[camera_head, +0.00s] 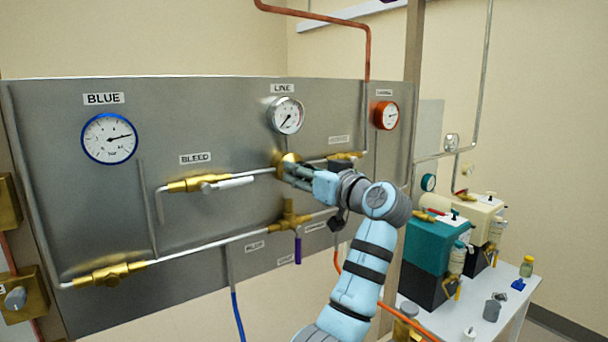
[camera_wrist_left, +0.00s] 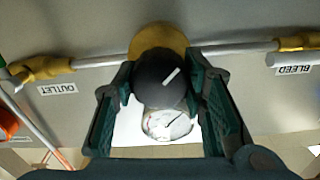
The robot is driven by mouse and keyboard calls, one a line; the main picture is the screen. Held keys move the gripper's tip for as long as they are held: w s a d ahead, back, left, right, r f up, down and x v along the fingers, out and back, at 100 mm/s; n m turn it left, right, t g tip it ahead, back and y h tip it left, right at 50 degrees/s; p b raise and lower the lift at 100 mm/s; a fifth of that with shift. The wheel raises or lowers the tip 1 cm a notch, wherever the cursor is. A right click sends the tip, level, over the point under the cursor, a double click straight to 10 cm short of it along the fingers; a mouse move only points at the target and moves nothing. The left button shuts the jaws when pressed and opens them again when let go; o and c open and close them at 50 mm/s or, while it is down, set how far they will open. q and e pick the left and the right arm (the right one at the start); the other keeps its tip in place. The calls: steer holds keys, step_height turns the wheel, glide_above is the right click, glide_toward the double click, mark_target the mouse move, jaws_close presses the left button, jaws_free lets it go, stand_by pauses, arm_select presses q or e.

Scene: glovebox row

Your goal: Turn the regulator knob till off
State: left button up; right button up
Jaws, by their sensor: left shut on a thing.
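The regulator knob (camera_wrist_left: 160,82) is black and round with a white pointer mark, in front of a brass body (camera_wrist_left: 158,38) in the left wrist view. My left gripper (camera_wrist_left: 160,98) is shut on it, with one finger on each side. In the head view my left gripper (camera_head: 297,173) meets the brass regulator (camera_head: 287,159) below the LINE gauge (camera_head: 287,115); the knob is hidden there. The LINE gauge's white dial also shows just beyond the knob in the wrist view (camera_wrist_left: 168,125). My right gripper is in neither view.
Pumps (camera_head: 433,245) stand on a white table at right.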

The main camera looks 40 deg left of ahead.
arm_select(q)
steer(key=shift+r, duration=0.1)
steer(key=o, duration=1.2)
steer(key=shift+c, duration=0.2)
steer(key=v, duration=1.2)
steer(key=shift+a, duration=0.1)
